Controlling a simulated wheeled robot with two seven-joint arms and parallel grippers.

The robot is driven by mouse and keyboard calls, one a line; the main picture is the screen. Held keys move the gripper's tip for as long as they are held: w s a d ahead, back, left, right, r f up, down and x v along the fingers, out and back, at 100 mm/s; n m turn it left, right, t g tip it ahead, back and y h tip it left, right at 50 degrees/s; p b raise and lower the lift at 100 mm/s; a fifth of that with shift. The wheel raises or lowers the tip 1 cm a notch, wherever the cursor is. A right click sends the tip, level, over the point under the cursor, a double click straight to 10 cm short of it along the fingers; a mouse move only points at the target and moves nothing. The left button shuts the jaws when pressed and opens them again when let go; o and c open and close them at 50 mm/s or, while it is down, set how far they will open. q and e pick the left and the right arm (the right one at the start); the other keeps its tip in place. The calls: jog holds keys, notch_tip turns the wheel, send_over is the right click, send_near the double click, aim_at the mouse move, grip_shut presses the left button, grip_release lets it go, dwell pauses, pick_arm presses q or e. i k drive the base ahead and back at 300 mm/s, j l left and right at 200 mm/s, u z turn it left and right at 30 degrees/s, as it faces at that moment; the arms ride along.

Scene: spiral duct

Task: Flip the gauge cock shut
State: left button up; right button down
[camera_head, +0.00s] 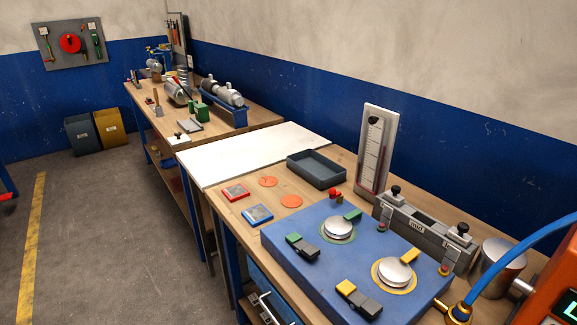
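An upright white gauge board (376,150) with a scale and a dark knob near its top stands at the back of the bench. A small red-topped fitting (335,195) is at the back edge of the blue fixture box (312,262), left of the board's foot. A brass fitting (461,311) with a blue hose (520,248) is at the front right. I cannot tell which of these is the gauge cock or how its handle stands. Neither of my grippers is in view.
The blue box carries two silver discs (338,228) (395,272) with green and yellow clamps. A grey tray (316,169), red and blue tiles and orange discs lie behind it. A grey block (424,228), metal cylinder (498,268) and orange unit (552,285) crowd the right. The white tabletop (250,152) is clear.

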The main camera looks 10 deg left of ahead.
aim_at(334, 194)
jog(key=i+j, duration=0.3)
jog(key=j, duration=0.15)
jog(key=i+j+u, duration=0.15)
jog(key=i+j, duration=0.2)
